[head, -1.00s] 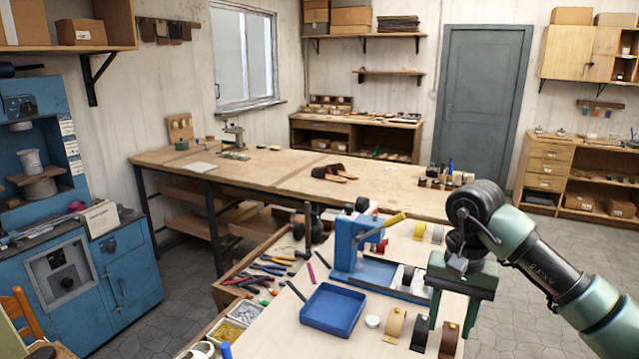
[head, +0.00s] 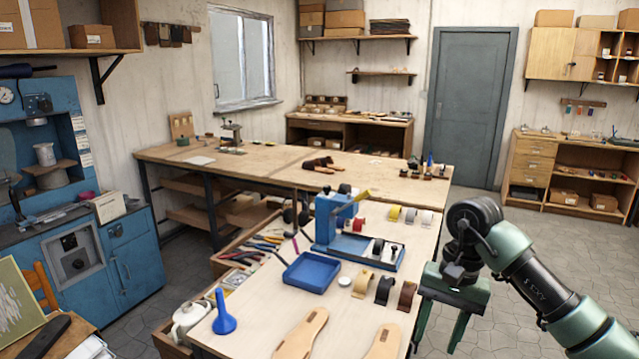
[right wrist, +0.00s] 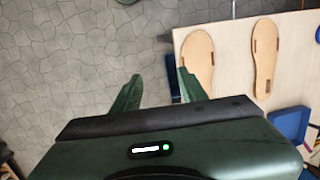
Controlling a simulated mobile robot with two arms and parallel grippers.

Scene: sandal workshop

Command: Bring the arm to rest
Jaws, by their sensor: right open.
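My right arm comes in from the right in the head view. Its green gripper (head: 443,338) hangs fingers down beside the right edge of the near workbench (head: 270,330). The fingers are apart with nothing between them. In the right wrist view the open gripper (right wrist: 152,85) shows over the grey floor (right wrist: 70,60), close to the bench edge. My left gripper is in neither view.
The near bench holds a blue press (head: 335,222), a blue tray (head: 311,271), a blue funnel (head: 223,315), several strap rolls and two tan soles, one at the front (head: 300,335). Open floor (head: 500,235) lies to the right.

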